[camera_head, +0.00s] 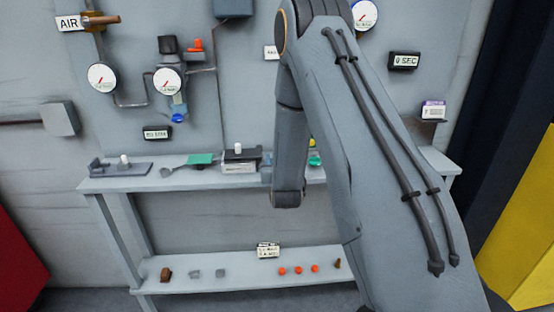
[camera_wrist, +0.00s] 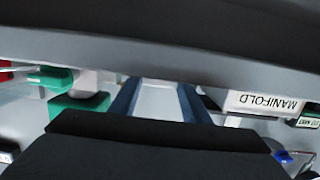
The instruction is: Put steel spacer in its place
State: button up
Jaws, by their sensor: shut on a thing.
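My gripper (camera_wrist: 165,98) shows in the wrist view as dark parts along the top and bottom of the picture. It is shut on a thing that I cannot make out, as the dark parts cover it. In the head view my arm hides the gripper. I cannot pick out the steel spacer for certain. Two small grey pieces, one (camera_head: 195,273) beside the other (camera_head: 221,272), lie on the lower shelf, but I cannot tell what they are. Beyond the gripper, two blue rails flank a pale strip in the wrist view.
A MANIFOLD label (camera_wrist: 265,103) is right of the blue rails. The lower shelf (camera_head: 240,284) carries a brown piece (camera_head: 166,274) and orange pieces (camera_head: 298,270). Gauges and pipes line the wall.

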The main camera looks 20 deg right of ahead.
jog(key=shift+p, duration=0.45)
jog(key=shift+w+f, duration=0.1)
jog(key=shift+f, duration=0.05)
jog(key=shift+f, duration=0.15)
jog(key=o, duration=1.4)
